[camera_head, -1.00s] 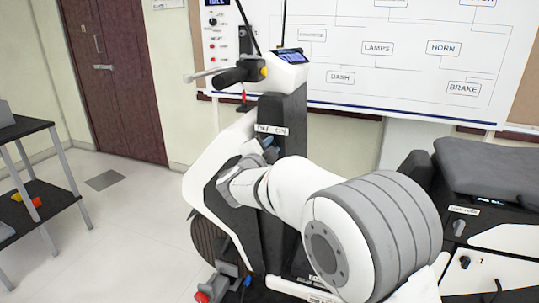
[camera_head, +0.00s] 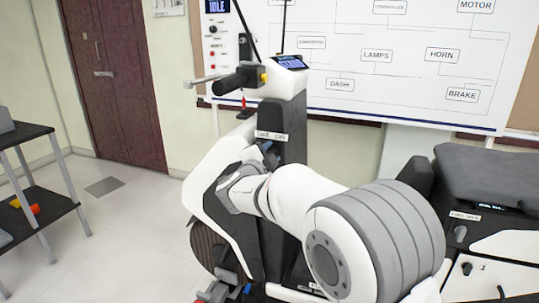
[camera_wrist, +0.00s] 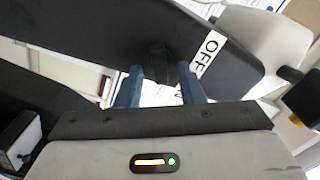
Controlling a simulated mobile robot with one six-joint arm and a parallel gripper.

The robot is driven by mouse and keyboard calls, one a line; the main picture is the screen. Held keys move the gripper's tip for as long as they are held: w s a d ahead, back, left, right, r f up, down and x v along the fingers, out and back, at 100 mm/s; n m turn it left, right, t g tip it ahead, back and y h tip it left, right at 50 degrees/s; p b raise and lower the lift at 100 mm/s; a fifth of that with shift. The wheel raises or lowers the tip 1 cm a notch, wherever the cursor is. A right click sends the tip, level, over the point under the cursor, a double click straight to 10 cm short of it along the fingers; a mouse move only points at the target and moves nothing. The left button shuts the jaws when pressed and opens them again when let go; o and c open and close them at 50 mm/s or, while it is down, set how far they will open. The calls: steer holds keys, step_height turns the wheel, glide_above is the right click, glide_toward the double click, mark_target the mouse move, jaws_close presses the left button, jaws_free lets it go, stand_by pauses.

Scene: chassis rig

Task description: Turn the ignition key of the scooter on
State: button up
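The scooter's dark front column (camera_head: 283,112) stands upright in the middle of the head view, with a white OFF/ON label (camera_head: 272,135) on it. In the wrist view the ignition key (camera_wrist: 161,68), a dark knob, sticks out of the dark panel (camera_wrist: 85,40), and part of the label with "OFF" (camera_wrist: 209,52) shows beside it. My gripper (camera_wrist: 160,82) has its two blue fingers apart, one on each side of the key, with gaps visible. In the head view my gripper (camera_head: 268,152) is at the column just below the label; my arm hides the key there.
The handlebar grip (camera_head: 237,79) and lit dash display (camera_head: 290,63) are above my gripper. The scooter seat (camera_head: 490,175) is at the right. A wiring board (camera_head: 400,75) hangs behind. A black shelf (camera_head: 45,205) stands at the left, with open floor between.

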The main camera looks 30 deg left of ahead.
steer(key=s, duration=0.7)
steer(key=shift+s+d, duration=0.35)
steer(key=shift+d, duration=0.05)
steer(key=w+d+r+n+g+y+p, duration=0.2)
steer(key=d+r+n, duration=0.1)
steer(key=d, duration=0.4)
steer(key=w+d+r+n+g+y+p, duration=0.2)
steer(key=w+d+r+n+p, duration=0.1)
steer(key=d, duration=0.4)
steer(key=s+d+n+g+p, duration=0.2)
steer(key=s+d+n+g, duration=0.1)
steer(key=d, duration=0.6)
steer(key=s+d+f+n+g+h+p, duration=0.1)
steer(key=s+d+f+g+h+p, duration=0.1)
steer(key=s+d, duration=1)
steer(key=s+d+f+g+h+p, duration=0.3)
steer(key=s+d+f+g, duration=0.2)
steer(key=s+d, duration=0.6)
steer(key=shift+s+d+n+g+h, duration=0.4)
steer(key=shift+d+g, duration=0.3)
steer(key=shift+d, duration=0.5)
